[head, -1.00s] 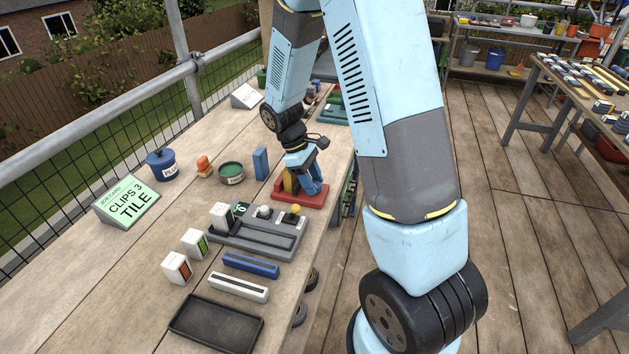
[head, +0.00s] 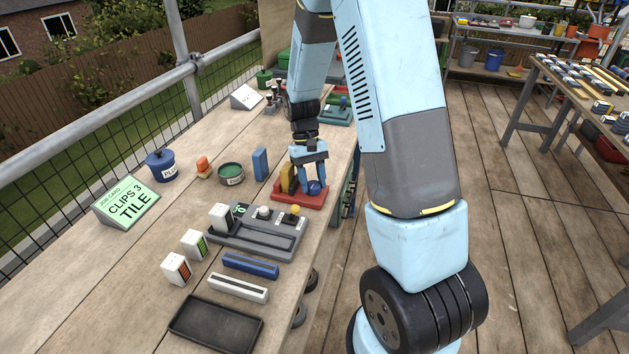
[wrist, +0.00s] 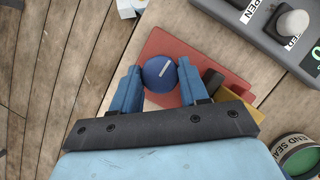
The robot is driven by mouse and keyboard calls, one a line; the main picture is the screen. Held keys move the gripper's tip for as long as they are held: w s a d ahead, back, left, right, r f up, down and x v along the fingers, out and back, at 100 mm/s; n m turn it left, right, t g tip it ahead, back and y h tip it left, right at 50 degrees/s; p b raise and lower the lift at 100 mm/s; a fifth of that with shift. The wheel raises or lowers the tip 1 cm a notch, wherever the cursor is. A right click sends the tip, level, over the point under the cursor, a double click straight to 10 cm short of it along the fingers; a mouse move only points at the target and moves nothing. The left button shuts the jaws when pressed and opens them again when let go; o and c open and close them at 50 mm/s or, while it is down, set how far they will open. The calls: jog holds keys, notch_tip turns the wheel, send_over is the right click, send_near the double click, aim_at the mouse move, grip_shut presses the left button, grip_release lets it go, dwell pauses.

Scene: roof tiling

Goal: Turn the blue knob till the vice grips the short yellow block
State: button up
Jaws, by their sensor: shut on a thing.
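The blue knob (head: 316,187) sits at the right end of the vice. In the wrist view the round knob (wrist: 159,73) shows a pale line on top, slanting up to the right. My gripper (wrist: 158,78) is shut on the knob, one finger on each side; in the head view my gripper (head: 313,183) points down over it. The vice's red base (head: 290,197) lies on the bench. The yellow block (head: 287,178) stands upright on the vice, left of my fingers; its yellow side (wrist: 238,114) is partly hidden by my gripper in the wrist view. Any gap at the jaw (wrist: 213,82) is unclear.
A blue upright block (head: 260,163) and a green tin (head: 231,174) stand left of the vice. A green job card (head: 128,201) stands at the left. The bench's right edge is close to the vice.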

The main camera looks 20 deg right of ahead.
jog(key=shift+m, duration=0.6)
jog(key=o, duration=1)
jog(key=shift+o, duration=0.2)
jog(key=shift+r, duration=0.1)
jog(key=v, duration=1.3)
jog(key=shift+w+d+r, duration=0.15)
jog(key=shift+d+r, duration=0.1)
